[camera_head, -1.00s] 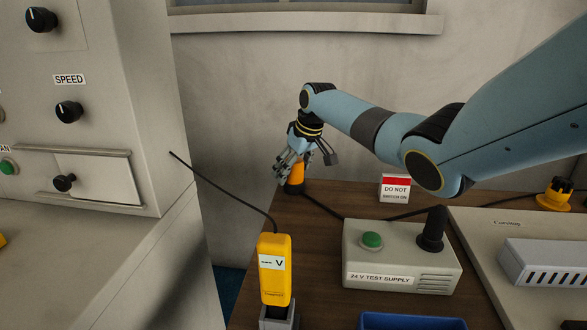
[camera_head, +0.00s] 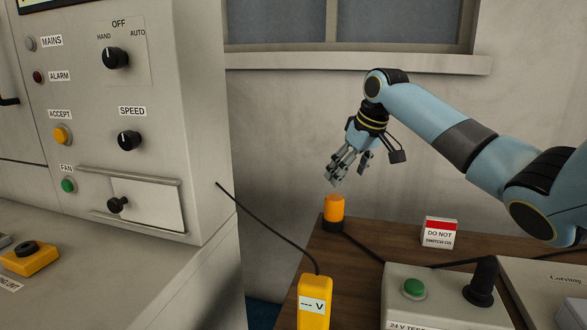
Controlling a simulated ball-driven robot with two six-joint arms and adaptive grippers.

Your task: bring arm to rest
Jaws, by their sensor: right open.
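My right arm (camera_head: 440,122), pale blue with dark joints, reaches in from the right edge over the wooden bench. My right gripper (camera_head: 345,178) hangs from its end, fingers pointing down and to the left. It is open and empty. It is above an orange cylinder with a dark base (camera_head: 333,210) on the bench, with a small gap showing between them. My left gripper and arm are not in the picture.
A grey control cabinet (camera_head: 205,120) with knobs and lamps stands at left. On the wooden bench (camera_head: 375,265) are a yellow meter (camera_head: 314,303), a 24 V supply box (camera_head: 440,297) with a black post, and a "DO NOT SWITCH ON" sign (camera_head: 439,232). Black cables cross the bench.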

